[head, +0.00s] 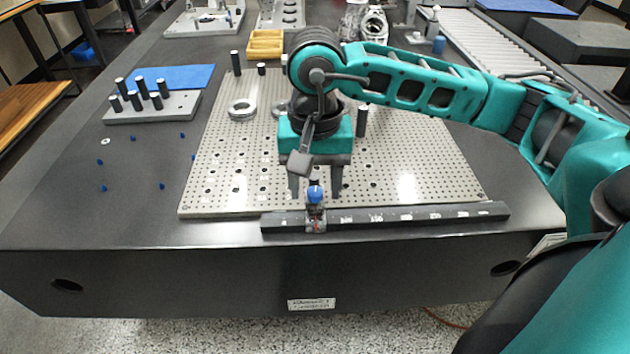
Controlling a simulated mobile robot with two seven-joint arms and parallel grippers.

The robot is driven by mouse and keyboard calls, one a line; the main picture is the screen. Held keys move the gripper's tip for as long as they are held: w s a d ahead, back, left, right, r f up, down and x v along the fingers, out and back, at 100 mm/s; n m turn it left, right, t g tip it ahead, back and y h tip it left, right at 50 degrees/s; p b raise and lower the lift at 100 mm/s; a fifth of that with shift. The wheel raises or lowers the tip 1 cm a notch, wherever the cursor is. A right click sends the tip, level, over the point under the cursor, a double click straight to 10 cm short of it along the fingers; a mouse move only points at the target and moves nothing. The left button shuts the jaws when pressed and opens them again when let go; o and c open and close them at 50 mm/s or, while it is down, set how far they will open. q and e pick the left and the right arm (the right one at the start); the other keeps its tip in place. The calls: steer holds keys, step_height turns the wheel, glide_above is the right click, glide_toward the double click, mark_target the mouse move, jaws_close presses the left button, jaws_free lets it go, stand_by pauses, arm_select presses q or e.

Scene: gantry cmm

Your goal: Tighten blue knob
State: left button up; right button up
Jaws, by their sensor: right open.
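The blue knob (315,194) sits on top of a small carriage (316,221) on the dark rail (415,215) along the front edge of the perforated plate. My right gripper (316,192) points down, with its two grey fingers apart on either side of the knob as seen in the head view. It is open; no contact with the knob can be made out, and the depth between them is hard to tell. My left gripper is not in view.
The perforated plate (405,170) carries metal rings (242,109) and dark posts (236,62). A block with several pegs (152,106), a blue sheet (190,77) and small blue pieces lie left. A yellow tray (265,44) stands behind. The table's front left is clear.

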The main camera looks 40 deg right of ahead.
steer(key=shift+c, duration=0.4)
jaws_close()
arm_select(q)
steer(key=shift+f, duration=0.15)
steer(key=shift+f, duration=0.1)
arm_select(e)
steer(key=shift+m, duration=0.3)
steer(key=shift+m+b, duration=0.4)
steer(key=m+b, duration=0.1)
steer(key=m, duration=0.2)
steer(key=shift+m+b, duration=0.3)
steer(key=shift+m, duration=0.9)
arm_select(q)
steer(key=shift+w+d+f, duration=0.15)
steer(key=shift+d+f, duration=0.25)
arm_select(e)
steer(key=shift+m, duration=0.3)
